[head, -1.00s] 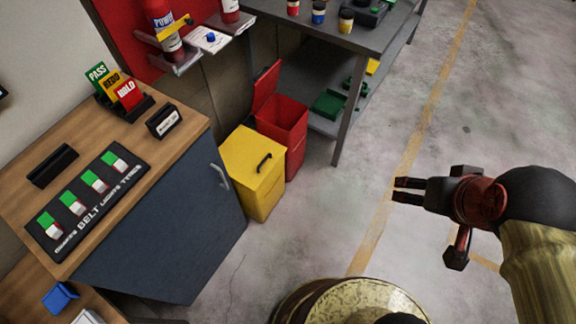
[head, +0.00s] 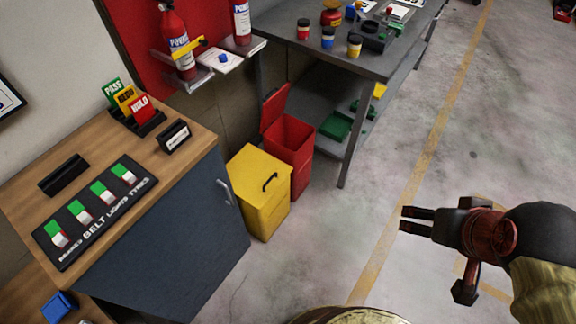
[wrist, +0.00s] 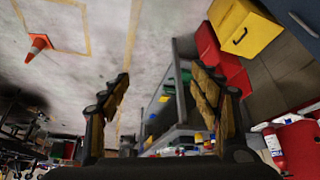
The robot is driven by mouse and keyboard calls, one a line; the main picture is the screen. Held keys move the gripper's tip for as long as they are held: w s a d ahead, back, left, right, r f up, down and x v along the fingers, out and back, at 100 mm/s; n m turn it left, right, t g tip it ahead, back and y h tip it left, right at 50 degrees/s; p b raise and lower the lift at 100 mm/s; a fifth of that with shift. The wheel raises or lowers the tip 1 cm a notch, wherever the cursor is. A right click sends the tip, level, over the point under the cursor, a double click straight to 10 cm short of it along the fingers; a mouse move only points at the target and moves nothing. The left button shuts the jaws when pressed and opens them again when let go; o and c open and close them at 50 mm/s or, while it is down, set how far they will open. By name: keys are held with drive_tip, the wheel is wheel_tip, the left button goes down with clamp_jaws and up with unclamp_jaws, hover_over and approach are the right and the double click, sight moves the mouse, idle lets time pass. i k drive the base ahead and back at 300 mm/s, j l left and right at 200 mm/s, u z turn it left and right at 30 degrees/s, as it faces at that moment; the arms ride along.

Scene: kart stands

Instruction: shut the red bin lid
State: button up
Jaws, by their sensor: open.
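The red bin (head: 291,142) stands on the floor between the yellow bin and the grey workbench. Its red lid (head: 274,108) is raised, standing up at the back of the bin. My gripper (head: 403,219) is open and empty, well to the right of the bin over bare floor, with its fingers pointing left. In the wrist view, my open gripper (wrist: 162,85) has its fingers spread apart with nothing between them. The red bin also shows in the wrist view (wrist: 207,45), at the upper right beside the yellow bin.
The yellow bin (head: 262,205), its lid down, stands just in front of the red bin. A wooden-topped cabinet (head: 165,235) is at left. A grey workbench (head: 385,60) stands behind right. Open floor lies between bins and gripper.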

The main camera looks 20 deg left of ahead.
sight(272, 107)
drive_tip(key=i+j, duration=0.3)
drive_tip(key=i, duration=0.2)
drive_tip(key=i+j, duration=0.35)
drive_tip(key=i+j+z, duration=0.1)
drive_tip(key=i+j, duration=0.2)
drive_tip(key=i, duration=0.3)
